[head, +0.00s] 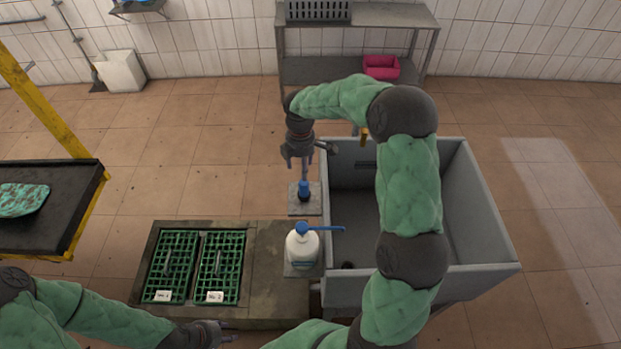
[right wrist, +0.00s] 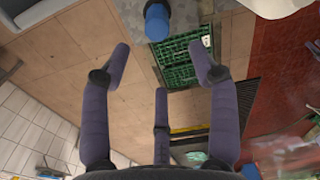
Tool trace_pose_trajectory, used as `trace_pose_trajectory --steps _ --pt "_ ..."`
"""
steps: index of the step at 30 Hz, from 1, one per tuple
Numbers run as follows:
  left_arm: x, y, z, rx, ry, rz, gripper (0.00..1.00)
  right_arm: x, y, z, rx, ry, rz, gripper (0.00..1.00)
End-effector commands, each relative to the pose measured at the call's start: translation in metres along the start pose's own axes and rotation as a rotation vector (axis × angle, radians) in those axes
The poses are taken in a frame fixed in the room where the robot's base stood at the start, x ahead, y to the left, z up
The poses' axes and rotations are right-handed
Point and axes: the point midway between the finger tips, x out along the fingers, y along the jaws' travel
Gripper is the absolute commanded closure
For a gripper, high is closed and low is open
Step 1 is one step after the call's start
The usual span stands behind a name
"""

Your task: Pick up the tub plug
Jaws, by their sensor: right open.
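The tub plug appears to be the small blue-topped piece with a dark base (head: 304,191), upright on a grey pad (head: 293,207) left of the grey tub (head: 482,200). In the right wrist view its blue top (right wrist: 156,22) shows at the upper middle, just beyond the fingertips. My right gripper (head: 303,168) points down above the plug. Its purple fingers (right wrist: 160,60) are spread open with nothing between them. My left gripper (head: 218,335) is low at the bottom edge, far from the plug; its jaw opening is unclear.
A white pump bottle (head: 302,248) with a blue spout stands near the plug. Two green grates (head: 220,268) lie to its left. The tub has a dark round spot (head: 347,265) on its floor. A black table (head: 60,215) stands at far left.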

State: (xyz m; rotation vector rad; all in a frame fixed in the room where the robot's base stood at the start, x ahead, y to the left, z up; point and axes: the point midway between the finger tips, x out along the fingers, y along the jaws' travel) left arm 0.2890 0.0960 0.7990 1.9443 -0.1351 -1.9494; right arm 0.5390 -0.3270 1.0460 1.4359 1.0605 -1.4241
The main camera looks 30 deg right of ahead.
Motion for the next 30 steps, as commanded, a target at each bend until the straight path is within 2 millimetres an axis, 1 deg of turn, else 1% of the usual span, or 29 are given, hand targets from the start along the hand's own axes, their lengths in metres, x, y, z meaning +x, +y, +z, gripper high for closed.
trace_pose_trajectory --steps 1,3,9,12,20,23,27,30 --pt "-0.002 0.000 0.000 -0.001 0.000 0.000 0.60 -0.003 0.000 0.002 -0.008 -0.004 -0.001 0.39" --pt "-0.001 0.000 0.000 -0.001 0.000 0.000 0.60 0.001 0.000 0.003 -0.014 -0.008 -0.003 0.39" --pt "0.003 -0.002 0.000 -0.002 -0.001 0.000 0.60 0.032 0.000 0.004 -0.014 -0.009 -0.005 0.39" --pt "0.004 -0.002 0.000 -0.002 -0.001 0.000 0.60 0.043 0.001 0.004 -0.013 -0.008 -0.002 0.39" --pt "0.006 -0.002 0.000 -0.001 -0.001 0.000 0.60 0.056 0.000 0.004 -0.014 -0.008 -0.002 0.39" --pt "0.007 -0.003 0.000 -0.001 -0.001 0.000 0.60 0.066 -0.002 0.004 -0.014 -0.008 -0.003 0.39" --pt "0.011 -0.004 0.000 -0.001 -0.001 0.000 0.60 0.087 -0.004 0.005 -0.013 -0.008 -0.005 0.39" --pt "0.012 -0.004 0.000 -0.001 -0.001 0.000 0.60 0.099 -0.003 0.005 -0.012 -0.008 -0.002 0.39"
